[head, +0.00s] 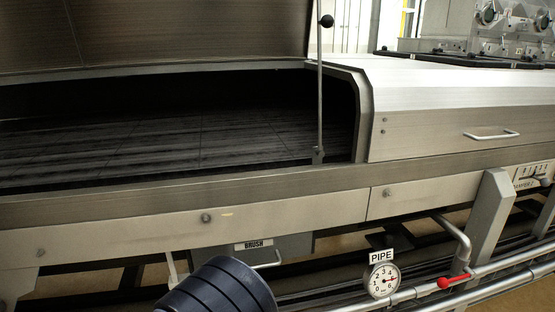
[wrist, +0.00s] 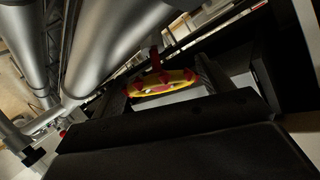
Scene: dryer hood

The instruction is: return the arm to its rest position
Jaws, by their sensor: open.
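My gripper (wrist: 163,88) shows in the wrist view, with its two dark fingers spread apart. The fingers are not shut on anything. A yellow and red object (wrist: 160,82) appears in the gap between them; I cannot tell how far beyond the fingers it is. In the head view, a dark rounded part of my arm (head: 222,288) shows at the bottom edge, in front of the dryer's lower side. My gripper is not visible there.
The dryer hood (head: 150,35) stands raised over a dark, empty-looking bed (head: 200,140). An upright rod (head: 320,90) stands at the opening. A PIPE gauge (head: 383,280) and red valve handle (head: 452,282) are at lower right. Large silver pipes (wrist: 105,45) fill the wrist view's upper left.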

